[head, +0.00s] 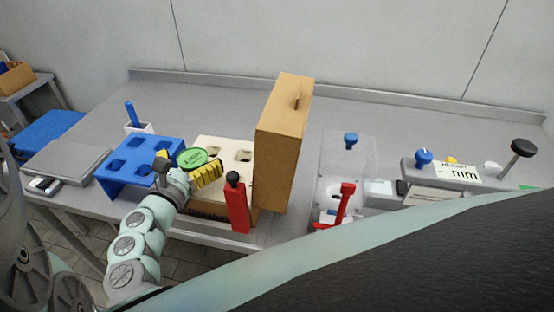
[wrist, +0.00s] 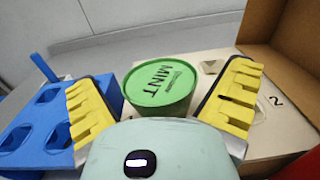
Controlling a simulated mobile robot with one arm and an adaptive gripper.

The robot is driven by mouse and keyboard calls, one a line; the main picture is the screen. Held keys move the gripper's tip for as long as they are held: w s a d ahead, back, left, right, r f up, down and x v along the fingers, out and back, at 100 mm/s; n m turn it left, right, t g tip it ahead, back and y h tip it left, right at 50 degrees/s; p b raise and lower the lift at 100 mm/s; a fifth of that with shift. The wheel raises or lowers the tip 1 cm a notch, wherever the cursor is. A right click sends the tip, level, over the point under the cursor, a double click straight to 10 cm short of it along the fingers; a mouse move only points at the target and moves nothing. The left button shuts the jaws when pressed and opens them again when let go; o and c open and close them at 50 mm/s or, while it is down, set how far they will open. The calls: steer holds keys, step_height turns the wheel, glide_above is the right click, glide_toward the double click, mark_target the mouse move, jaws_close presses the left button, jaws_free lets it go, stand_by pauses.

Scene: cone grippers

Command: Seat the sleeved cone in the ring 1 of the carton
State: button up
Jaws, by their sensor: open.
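The sleeved cone (head: 192,157) shows as a round green lid marked MINT with a green side below it. In the wrist view the cone (wrist: 160,88) stands between the two yellow fingers of my gripper (wrist: 162,106), with a gap on each side. My gripper (head: 184,165) is open. The carton (head: 221,146) has a cream top with holes and a raised brown lid. The cone is at the left part of the carton top (wrist: 203,60); its lower end is hidden, so I cannot tell how deep it sits. A "2" is printed right of my gripper.
The raised brown lid (head: 283,140) forms a tall wall on the right. A red handle (head: 237,207) with a black knob stands in front.

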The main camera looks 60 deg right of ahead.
steer(key=v, duration=1.2)
stand_by(0.4)
